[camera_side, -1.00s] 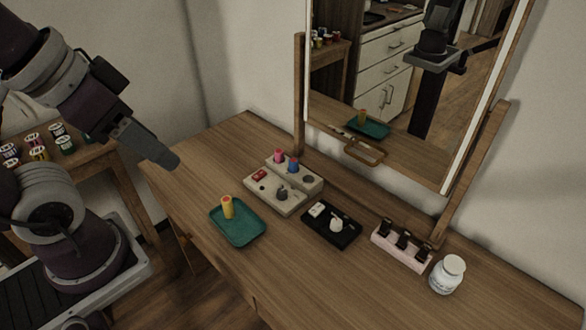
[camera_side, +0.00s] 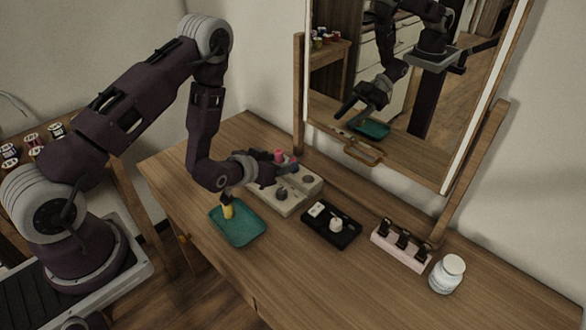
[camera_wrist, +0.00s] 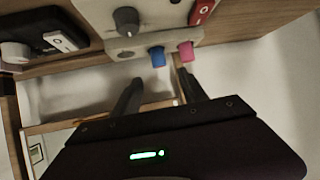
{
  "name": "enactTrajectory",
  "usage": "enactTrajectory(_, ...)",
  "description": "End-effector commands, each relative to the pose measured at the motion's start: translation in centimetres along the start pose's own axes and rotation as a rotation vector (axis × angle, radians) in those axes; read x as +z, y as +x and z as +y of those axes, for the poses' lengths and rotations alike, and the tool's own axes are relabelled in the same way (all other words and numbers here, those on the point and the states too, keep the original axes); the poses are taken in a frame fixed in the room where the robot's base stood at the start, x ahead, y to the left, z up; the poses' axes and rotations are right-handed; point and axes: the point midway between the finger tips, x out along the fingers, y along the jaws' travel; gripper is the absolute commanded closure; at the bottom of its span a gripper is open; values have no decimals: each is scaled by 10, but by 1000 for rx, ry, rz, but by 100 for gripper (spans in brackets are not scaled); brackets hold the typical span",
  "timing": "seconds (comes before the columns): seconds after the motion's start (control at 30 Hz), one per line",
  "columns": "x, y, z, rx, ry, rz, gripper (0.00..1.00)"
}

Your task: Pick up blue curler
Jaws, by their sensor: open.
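The blue curler (camera_wrist: 158,57) stands in the beige holder (camera_wrist: 160,14), right beside the pink curler (camera_wrist: 186,51). In the side view a little of the blue curler (camera_side: 294,161) shows at the tip of my gripper, by the pink curler (camera_side: 279,156). My gripper (camera_wrist: 160,76) is open and empty. In the wrist view its two dark fingers point toward the blue curler, which lies just beyond and between the fingertips. The pink curler is beyond the right finger. I cannot tell the exact depth gap.
A teal tray (camera_side: 250,233) holding a yellow curler (camera_side: 228,210) sits below my forearm. A black tray (camera_side: 345,236), a pink stand (camera_side: 402,255) and a white jar (camera_side: 447,274) are to the right. The mirror (camera_side: 400,130) rises behind. The front right tabletop is clear.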

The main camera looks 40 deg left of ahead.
Motion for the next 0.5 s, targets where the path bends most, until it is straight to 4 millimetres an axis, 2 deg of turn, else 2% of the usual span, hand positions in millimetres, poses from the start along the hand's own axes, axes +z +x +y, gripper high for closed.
enactTrajectory(0.03,6,1,-1,-2,0,6,50)
enactTrajectory(0.17,6,14,-2,-2,-2,20,50)
enactTrajectory(0.4,3,57,1,-2,-1,18,50)
enactTrajectory(0.5,3,69,1,-1,-1,18,50)
